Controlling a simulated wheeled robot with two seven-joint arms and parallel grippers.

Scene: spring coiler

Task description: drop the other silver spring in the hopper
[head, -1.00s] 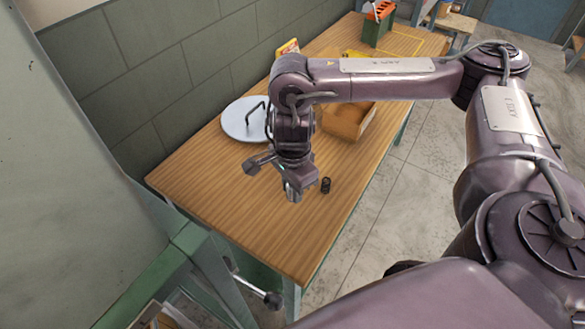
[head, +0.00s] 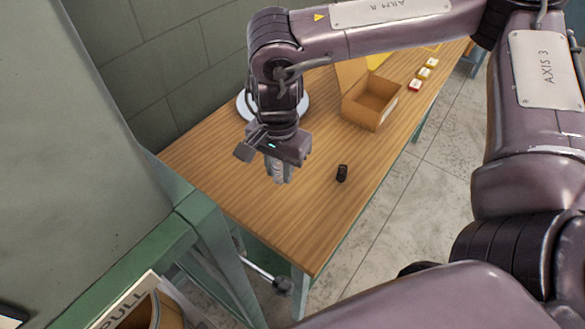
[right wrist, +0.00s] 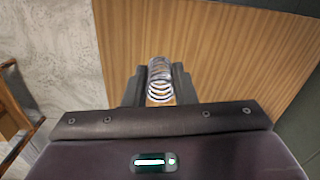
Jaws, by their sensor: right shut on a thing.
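My right gripper (head: 279,172) is over the wooden table and is shut on a silver spring. The silver spring (right wrist: 160,80) stands out clearly between the two fingers in the right wrist view, its coils partly past the fingertips. In the head view the fingers mostly hide it. A black spring (head: 342,173) stands on the table to the right of the gripper, apart from it. I cannot make out a hopper for certain in these views. My left gripper does not show.
The wooden table (head: 230,205) has clear room around the gripper. An open cardboard box (head: 371,103) and a partly hidden white round lid (head: 243,104) lie farther back. A green-framed machine (head: 150,250) with a "PULL" label stands at left.

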